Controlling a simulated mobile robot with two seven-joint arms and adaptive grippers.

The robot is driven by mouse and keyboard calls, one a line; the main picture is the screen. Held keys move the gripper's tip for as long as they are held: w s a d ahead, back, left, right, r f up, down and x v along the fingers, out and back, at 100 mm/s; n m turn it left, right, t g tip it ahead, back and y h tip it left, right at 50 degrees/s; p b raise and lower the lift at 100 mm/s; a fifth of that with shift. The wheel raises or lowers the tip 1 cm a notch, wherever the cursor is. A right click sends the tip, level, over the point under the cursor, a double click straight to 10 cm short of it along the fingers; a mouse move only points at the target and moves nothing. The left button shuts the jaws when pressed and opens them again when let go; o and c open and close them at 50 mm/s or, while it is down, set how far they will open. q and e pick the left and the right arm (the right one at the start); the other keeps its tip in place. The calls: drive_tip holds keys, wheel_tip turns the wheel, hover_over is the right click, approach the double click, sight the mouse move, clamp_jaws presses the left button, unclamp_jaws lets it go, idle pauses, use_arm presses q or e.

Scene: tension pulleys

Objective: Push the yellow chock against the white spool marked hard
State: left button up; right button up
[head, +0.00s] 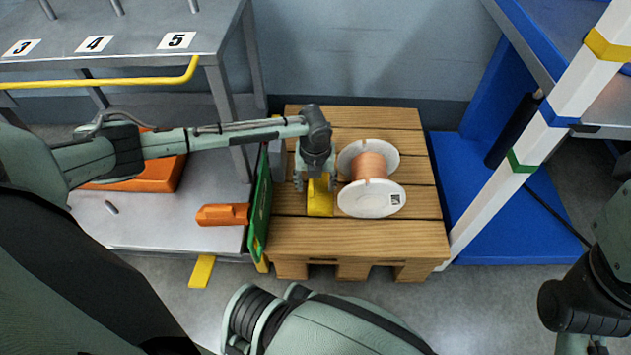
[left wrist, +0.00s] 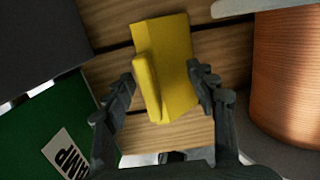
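The yellow chock (head: 320,198) lies on the wooden pallet (head: 345,238), just left of the white spool (head: 370,200). The spool has white flanges, a copper winding and a small label whose word I cannot read. My left gripper (head: 318,183) points down over the chock. In the left wrist view, the fingers (left wrist: 161,84) stand apart on both sides of the chock's raised ridge (left wrist: 148,88); I cannot tell if either touches it. The copper winding (left wrist: 288,75) shows at right there. The right arm shows at the lower right, its fingers outside the picture.
A green panel (head: 260,205) stands along the pallet's left edge, with an orange item (head: 222,214) beside it. A striped post (head: 520,160) rises right of the pallet. The pallet's front boards are clear.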

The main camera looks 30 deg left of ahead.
sight(316, 192)
use_arm(q)
clamp_jaws()
idle(0.4)
unclamp_jaws()
drive_tip(key=shift+d, duration=0.1)
drive_tip(key=shift+r, duration=0.15)
drive_tip(key=r, duration=0.7)
drive_tip(key=s+r, duration=0.1)
drive_tip(key=r, duration=0.3)
drive_tip(key=shift+s+d+r, duration=0.1)
drive_tip(key=shift+d+r, duration=0.15)
drive_tip(key=shift+r, duration=0.05)
